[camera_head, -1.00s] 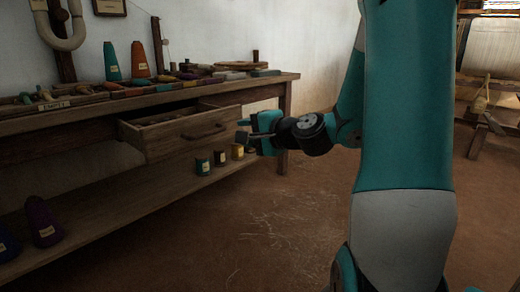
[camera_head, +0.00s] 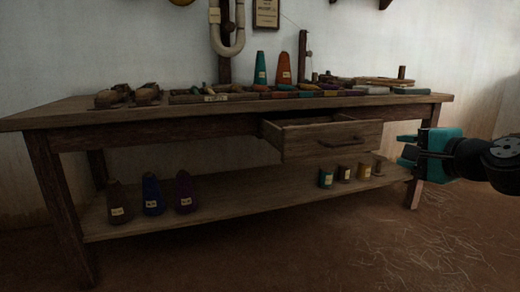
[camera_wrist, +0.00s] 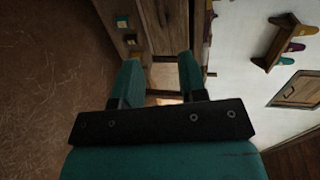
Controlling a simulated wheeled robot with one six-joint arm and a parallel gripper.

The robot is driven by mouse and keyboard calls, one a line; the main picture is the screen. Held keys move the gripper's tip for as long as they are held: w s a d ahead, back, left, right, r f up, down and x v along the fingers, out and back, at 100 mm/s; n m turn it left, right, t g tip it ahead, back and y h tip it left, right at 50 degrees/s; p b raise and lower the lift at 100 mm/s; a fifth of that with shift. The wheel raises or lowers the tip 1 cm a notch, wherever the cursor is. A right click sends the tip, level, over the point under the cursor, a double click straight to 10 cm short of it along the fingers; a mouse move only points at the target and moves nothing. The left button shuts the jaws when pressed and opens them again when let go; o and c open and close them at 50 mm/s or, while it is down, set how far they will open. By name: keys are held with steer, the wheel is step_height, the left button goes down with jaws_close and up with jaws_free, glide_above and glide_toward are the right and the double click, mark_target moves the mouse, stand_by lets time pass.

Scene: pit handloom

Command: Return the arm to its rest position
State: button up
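My gripper (camera_head: 408,150) is at the right of the head view, in front of the right end of the wooden workbench (camera_head: 110,127). Its teal fingers point left toward the bench. In the wrist view the two fingers (camera_wrist: 160,78) stand apart with nothing held between them. The bench's drawer (camera_head: 315,144) is pulled partly open, and its handle (camera_head: 341,143) faces front. The gripper is to the right of the drawer and apart from the handle.
Thread cones (camera_head: 260,69) and tools lie on the bench top. Dark cones (camera_head: 152,196) and small labelled spools (camera_head: 326,178) stand on the lower shelf. The wrist view shows a wall shelf with cones (camera_wrist: 278,42).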

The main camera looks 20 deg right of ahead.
steer(key=s+a+r+n+g+y+p, duration=0.1)
steer(key=a+r+n+g+y+p, duration=0.15)
steer(key=a+n+p, duration=0.35)
steer(key=s+a+r+n+g+y+p, duration=0.1)
steer(key=a+r+n+g+y+p, duration=0.15)
steer(key=a, duration=0.65)
steer(key=s+a+r+n+g+y+p, duration=0.1)
steer(key=s+a+r+n+g+p, duration=0.1)
steer(key=a+n+g+p, duration=0.4)
steer(key=s+a+r+n+g+h+p, duration=0.1)
steer(key=s+a+r+n+g+p, duration=0.1)
steer(key=s+a+r+n+p, duration=0.4)
steer(key=s+a+r+n+g+h+p, duration=0.1)
steer(key=s+a+n+g+h+p, duration=0.15)
steer(key=s+n, duration=0.4)
step_height(320, 180, up, 37)
steer(key=m+y+p, duration=0.1)
steer(key=m+p, duration=0.1)
steer(key=p, duration=3.4)
steer(key=shift+s+f, duration=0.15)
steer(key=shift+s, duration=0.15)
steer(key=shift+d, duration=0.1)
